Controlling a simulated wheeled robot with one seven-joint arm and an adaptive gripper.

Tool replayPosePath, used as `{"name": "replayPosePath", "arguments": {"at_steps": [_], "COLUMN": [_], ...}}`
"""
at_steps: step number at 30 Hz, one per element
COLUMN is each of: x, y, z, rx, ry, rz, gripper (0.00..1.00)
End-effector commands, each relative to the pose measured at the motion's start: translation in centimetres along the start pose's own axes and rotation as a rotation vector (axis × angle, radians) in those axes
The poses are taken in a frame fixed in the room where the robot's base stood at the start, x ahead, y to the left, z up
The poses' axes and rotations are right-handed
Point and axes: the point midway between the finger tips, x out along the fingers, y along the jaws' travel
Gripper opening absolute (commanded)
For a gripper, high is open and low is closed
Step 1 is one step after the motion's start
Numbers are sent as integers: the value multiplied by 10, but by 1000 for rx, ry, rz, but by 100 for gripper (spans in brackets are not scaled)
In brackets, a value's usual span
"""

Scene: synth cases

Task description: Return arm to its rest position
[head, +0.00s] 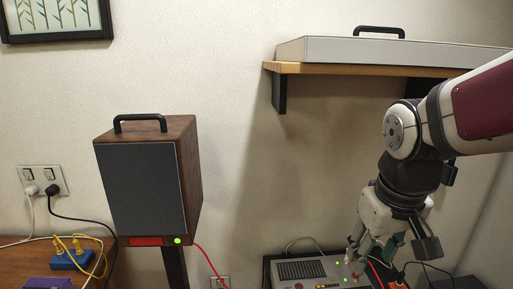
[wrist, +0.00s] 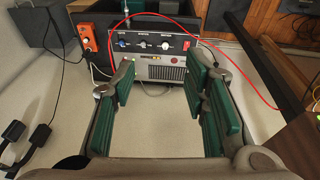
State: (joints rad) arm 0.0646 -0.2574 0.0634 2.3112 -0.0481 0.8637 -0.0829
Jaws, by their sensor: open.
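My gripper (head: 383,247) hangs at the end of my arm in the lower right of the head view, fingers pointing down close to a grey device with knobs (head: 312,272). In the wrist view my gripper (wrist: 160,100) is open, its green-padded fingers apart with nothing between them. The same grey device (wrist: 158,45) shows just beyond the fingertips, with a row of knobs on its front. I cannot tell whether a finger touches it.
A wooden speaker box (head: 150,185) with a black handle stands left of centre on a dark post. A wooden shelf (head: 340,69) holds a flat grey case (head: 385,50) above my gripper. A red cable (wrist: 262,95) loops near the right finger. An orange outlet strip (wrist: 88,38) is at left.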

Motion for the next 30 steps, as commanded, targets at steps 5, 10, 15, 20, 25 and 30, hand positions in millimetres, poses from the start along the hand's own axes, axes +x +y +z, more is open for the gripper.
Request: {"name": "replayPosePath", "arguments": {"at_steps": [5, 10, 15, 20, 25, 30], "x": [-45, -68, -75, -76, -76, -76], "y": [-6, -11, -15, -16, -16, -16], "z": [52, 94, 118, 123, 123, 123], "rx": [50, 91, 112, 117, 117, 117], "ry": [67, 114, 139, 144, 144, 144], "rz": [-4, -21, -35, -38, -38, -38], "gripper": [41, 41, 41, 41, 41, 41]}}
